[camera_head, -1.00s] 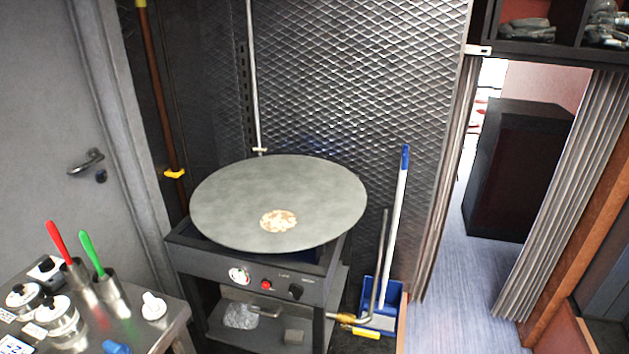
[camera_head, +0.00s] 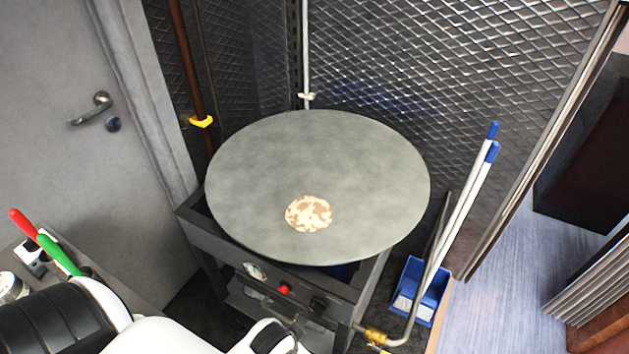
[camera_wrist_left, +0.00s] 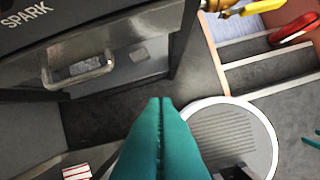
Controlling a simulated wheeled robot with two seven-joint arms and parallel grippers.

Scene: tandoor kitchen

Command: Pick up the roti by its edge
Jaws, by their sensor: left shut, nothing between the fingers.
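The roti (camera_head: 309,213), pale with brown patches, lies flat near the front edge of the large round grey griddle (camera_head: 350,150). In the left wrist view my left gripper (camera_wrist_left: 161,101) shows as two teal fingers pressed together with nothing between them. It points down past the front of the stove (camera_wrist_left: 90,45), apart from the roti, which is not in that view. In the head view a white and black part of my arm comes in at the lower left; its fingers are not visible there.
The griddle sits on a dark stove stand with knobs and a red button (camera_head: 284,288). Red and green handled tools (camera_head: 55,253) are at the left. A mesh wall is behind.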

